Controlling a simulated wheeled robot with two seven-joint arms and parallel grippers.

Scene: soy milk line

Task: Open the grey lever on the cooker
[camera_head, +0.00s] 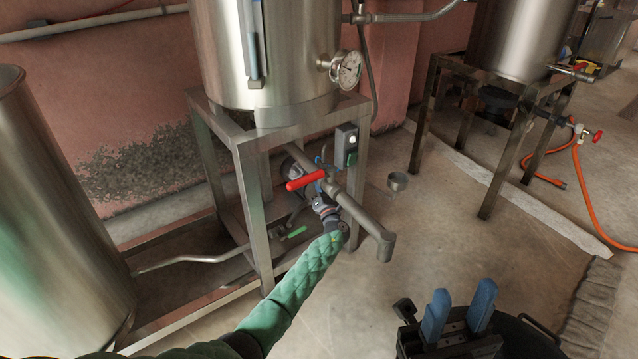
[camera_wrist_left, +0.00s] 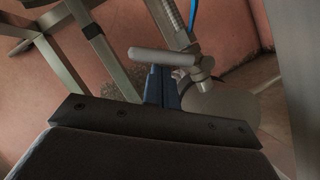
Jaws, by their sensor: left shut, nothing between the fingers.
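The cooker (camera_head: 272,52) is a steel tank on a metal stand in the head view. A grey lever (camera_wrist_left: 160,57) lies across the left wrist view, joined to a valve at its right end. My left gripper (camera_head: 321,196) reaches the pipework under the cooker, beside a red lever (camera_head: 305,180). Its blue fingers (camera_wrist_left: 163,75) are shut and empty, with their tips at the grey lever; I cannot tell whether they touch it. The grey lever is not clear in the head view. My right gripper (camera_head: 460,298) is open and empty at the lower right.
An outlet pipe (camera_head: 365,222) points toward the front right. A green lever (camera_head: 297,232) sits low by the stand. A switch box (camera_head: 346,146) is on a stand leg. A steel vessel (camera_head: 55,235) stands at left. The floor to the right has free room.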

